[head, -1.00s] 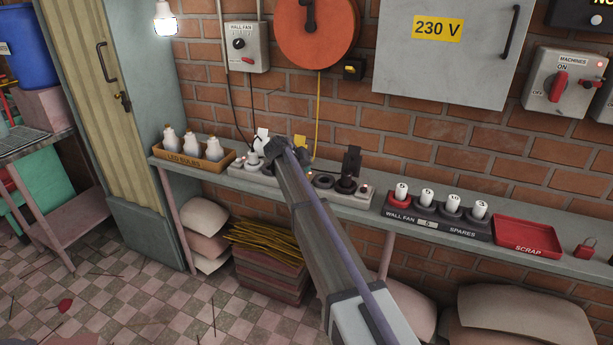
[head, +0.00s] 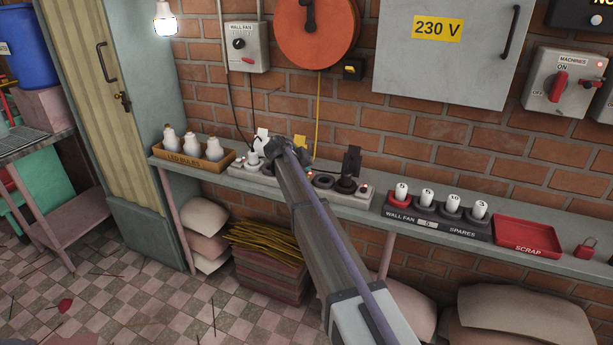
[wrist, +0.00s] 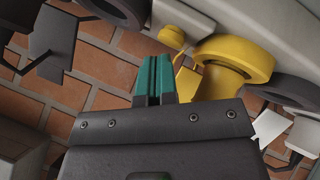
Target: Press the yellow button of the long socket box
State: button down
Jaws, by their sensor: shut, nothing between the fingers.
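The long socket box (head: 357,199) is a pale strip on the wall shelf, with black sockets and plugs along it. My gripper (head: 305,168) is over its middle, and my arm hides part of the box. In the wrist view my gripper (wrist: 155,72) has its teal fingers shut together and empty. A small round yellow button (wrist: 171,38) shows just beyond the fingertips, slightly to the right, on the pale box (wrist: 182,17). A gap shows between fingertips and button in the picture; I cannot tell the depth. The button is hidden in the head view.
A yellow socket with a plug (wrist: 235,60) stands close right of the fingers. Dark sockets and tagged plugs flank it. A box of LED bulbs (head: 190,160) is left on the shelf; the spares block (head: 437,218) and red scrap tray (head: 528,236) are right. Brick wall stands behind.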

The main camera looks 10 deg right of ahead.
jog(key=shift+f+b, duration=0.5)
jog(key=shift+f, duration=0.05)
jog(key=shift+r, duration=0.2)
jog(key=shift+r+p, duration=0.3)
jog(key=shift+p, duration=0.2)
notch_tip(320, 180, up, 6)
jog(key=p, duration=0.6)
jog(key=shift+r, duration=0.15)
